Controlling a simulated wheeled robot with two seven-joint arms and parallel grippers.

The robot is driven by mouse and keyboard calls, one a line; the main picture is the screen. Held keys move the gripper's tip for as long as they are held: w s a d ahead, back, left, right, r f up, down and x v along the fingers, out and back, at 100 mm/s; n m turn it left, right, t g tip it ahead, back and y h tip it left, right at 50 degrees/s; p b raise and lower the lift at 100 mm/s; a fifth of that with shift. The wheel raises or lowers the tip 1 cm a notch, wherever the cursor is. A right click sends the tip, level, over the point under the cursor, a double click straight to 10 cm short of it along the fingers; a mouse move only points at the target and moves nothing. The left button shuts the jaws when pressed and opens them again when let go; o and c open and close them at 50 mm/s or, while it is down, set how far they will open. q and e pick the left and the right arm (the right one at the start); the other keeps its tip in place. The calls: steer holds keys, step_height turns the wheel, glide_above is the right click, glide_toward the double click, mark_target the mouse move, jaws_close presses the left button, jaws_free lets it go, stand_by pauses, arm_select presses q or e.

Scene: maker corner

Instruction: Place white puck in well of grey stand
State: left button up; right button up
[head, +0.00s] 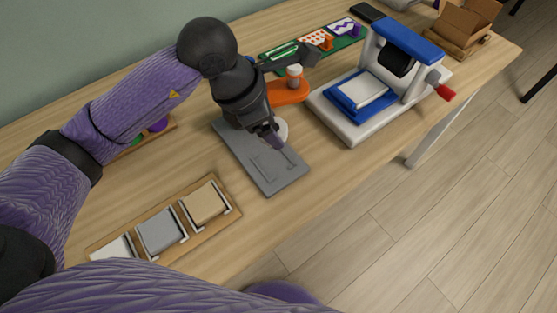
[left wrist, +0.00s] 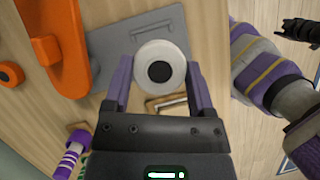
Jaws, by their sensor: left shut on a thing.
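My left gripper (head: 277,140) is shut on the white puck (head: 282,127), its arm coming in from the left. In the left wrist view the puck (left wrist: 160,62) is round with a dark centre and sits between the two purple fingers. The grey stand (head: 285,179) is a flat plate on the table under and in front of the gripper; it also shows behind the puck in the left wrist view (left wrist: 120,38). I cannot tell whether the puck touches it. The well is not clearly visible. A dark claw-like shape in the left wrist view may be my right gripper (left wrist: 298,30).
An orange stand (head: 288,92) is close behind the gripper. A white and blue press (head: 347,127) stands to the right. A wooden tray (head: 228,216) with several tiles lies at the front left. A green board (head: 345,43) is at the back.

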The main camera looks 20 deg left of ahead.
mark_target(277, 162)
arm_select(q)
step_height(277, 162, down, 9)
steer(key=b, duration=0.3)
steer(key=shift+f, duration=0.15)
steer(key=o, duration=1.2)
steer(key=shift+w, duration=0.1)
steer(key=shift+c, duration=0.2)
